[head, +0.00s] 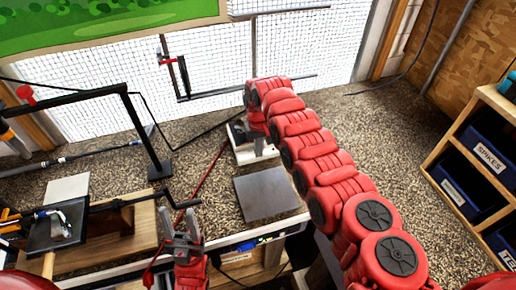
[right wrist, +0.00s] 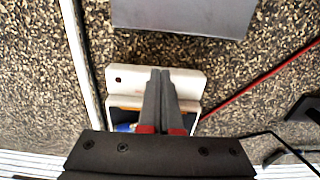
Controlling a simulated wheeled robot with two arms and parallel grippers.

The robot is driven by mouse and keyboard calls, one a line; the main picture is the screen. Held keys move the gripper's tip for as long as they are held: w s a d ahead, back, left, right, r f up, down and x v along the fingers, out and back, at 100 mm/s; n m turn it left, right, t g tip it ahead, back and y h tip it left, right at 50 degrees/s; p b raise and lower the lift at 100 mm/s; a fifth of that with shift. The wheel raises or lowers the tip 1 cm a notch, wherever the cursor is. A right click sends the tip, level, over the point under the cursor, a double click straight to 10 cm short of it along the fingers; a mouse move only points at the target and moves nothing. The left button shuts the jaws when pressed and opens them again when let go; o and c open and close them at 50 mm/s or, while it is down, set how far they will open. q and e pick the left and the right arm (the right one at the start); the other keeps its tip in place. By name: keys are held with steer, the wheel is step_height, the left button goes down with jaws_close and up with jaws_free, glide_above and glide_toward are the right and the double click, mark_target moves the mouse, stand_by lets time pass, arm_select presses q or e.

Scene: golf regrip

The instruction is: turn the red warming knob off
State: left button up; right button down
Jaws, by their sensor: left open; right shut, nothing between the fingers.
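I cannot make out a red warming knob for certain in either view. My left gripper (head: 186,226) is open and empty, at the lower left near the front, well apart from the box.
A grey plate (head: 265,192) lies just in front of the white box. A black stand (head: 158,168) and a wooden bench (head: 142,226) with a crank are at left. A wooden shelf with blue bins (head: 481,150) is at right. Speckled floor is clear toward the back right.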

steer(key=shift+w+f+b, duration=0.1)
steer(key=shift+w+b, duration=0.15)
steer(key=shift+b, duration=0.95)
stand_by(0.8)
steer(key=shift+w+d+b, duration=0.1)
steer(key=shift+w+b, duration=0.05)
steer(key=shift+b, duration=0.35)
stand_by(0.5)
steer(key=shift+d+b, duration=0.2)
steer(key=shift+b, duration=0.65)
steer(key=shift+d+r+p, duration=0.15)
steer(key=shift+r+p, duration=0.05)
steer(key=shift+p, duration=0.5)
steer(key=shift+s+f, duration=0.15)
steer(key=shift+s, duration=0.15)
step_height(320, 180, up, 6)
